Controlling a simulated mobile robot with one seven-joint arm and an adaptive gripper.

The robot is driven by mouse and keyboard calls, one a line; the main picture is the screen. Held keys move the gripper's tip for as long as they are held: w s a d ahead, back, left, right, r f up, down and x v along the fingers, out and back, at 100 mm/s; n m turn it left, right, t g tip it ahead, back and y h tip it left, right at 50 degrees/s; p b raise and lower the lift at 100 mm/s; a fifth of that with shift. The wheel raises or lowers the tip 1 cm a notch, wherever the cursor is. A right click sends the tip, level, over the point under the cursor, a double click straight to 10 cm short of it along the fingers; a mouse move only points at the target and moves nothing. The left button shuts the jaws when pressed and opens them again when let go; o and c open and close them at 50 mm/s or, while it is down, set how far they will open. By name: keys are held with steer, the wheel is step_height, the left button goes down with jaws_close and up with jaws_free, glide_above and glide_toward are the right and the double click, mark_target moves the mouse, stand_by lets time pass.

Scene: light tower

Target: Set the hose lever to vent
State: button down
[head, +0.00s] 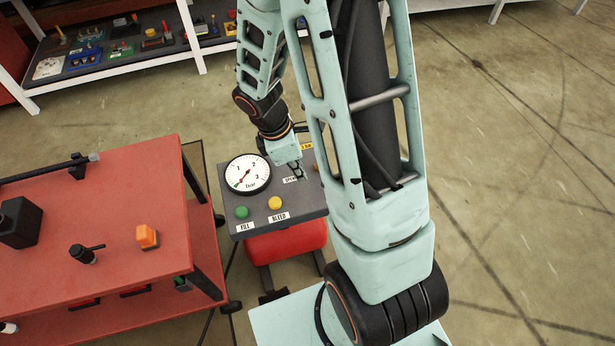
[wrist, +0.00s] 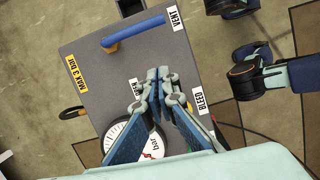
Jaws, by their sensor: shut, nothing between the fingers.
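The hose lever (wrist: 135,33) is a blue handle on a brass-coloured pivot on the grey panel (wrist: 90,85). In the wrist view its free end lies beside the VENT label (wrist: 173,18). My gripper (wrist: 157,76) is shut and empty over the panel, apart from the lever in the picture. Another label, partly hidden by the fingers, seems to read OPEN (head: 290,180). In the head view my gripper (head: 299,174) is over the panel's right part, and my arm hides most of the lever.
The panel carries a round gauge (head: 248,174), a green FILL button (head: 242,212) and a yellow BLEED button (head: 275,202), with a red tank (head: 287,241) below. A red cart (head: 90,220) stands close on the left. Shelves (head: 130,50) stand behind. Floor at right is clear.

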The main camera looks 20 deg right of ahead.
steer(key=shift+p+v, duration=0.45)
steer(key=shift+v, duration=1.95)
steer(key=shift+f, duration=0.1)
